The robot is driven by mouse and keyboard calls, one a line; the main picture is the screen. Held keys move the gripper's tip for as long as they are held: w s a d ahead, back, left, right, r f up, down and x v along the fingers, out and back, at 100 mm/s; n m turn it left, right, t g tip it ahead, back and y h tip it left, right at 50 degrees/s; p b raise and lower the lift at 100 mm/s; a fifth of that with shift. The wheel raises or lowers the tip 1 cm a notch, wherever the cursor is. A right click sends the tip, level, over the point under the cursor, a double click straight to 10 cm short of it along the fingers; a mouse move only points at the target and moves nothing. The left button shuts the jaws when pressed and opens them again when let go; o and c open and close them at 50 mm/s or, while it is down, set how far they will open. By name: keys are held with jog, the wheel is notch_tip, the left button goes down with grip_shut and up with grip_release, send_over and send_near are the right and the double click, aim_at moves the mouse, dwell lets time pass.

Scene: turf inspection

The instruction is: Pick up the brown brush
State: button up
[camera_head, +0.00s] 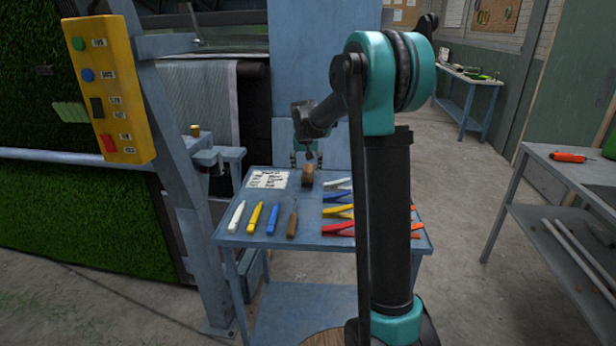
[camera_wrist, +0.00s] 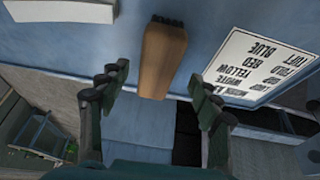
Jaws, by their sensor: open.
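The brown brush (camera_head: 308,175) lies near the back edge of the blue table (camera_head: 272,233), right of a paper list. In the wrist view the brush (camera_wrist: 161,62) shows its brown wooden body, with dark bristles at its upper end. My gripper (camera_wrist: 150,92) is open, its two fingers apart on either side of the brush's lower end in the picture. In the head view my gripper (camera_head: 307,158) hangs just behind the brush at the table's back edge. Whether the fingers touch the brush cannot be told; a gap shows on each side.
The paper list (camera_head: 267,179) lies left of the brush. A white marker (camera_head: 236,216), yellow marker (camera_head: 254,217), blue marker (camera_head: 273,218) and brown-handled tool (camera_head: 292,222) lie in front. Coloured tools (camera_head: 337,212) lie at right, partly behind my arm. A yellow control box (camera_head: 110,88) stands left.

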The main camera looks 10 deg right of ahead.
aim_at(308, 170)
jog(key=x, duration=0.3)
jog(key=shift+w+d+f, duration=0.2)
jog(key=shift+f, duration=0.25)
jog(key=shift+f, duration=0.2)
jog(key=shift+c, duration=0.3)
jog(key=c, duration=1.1)
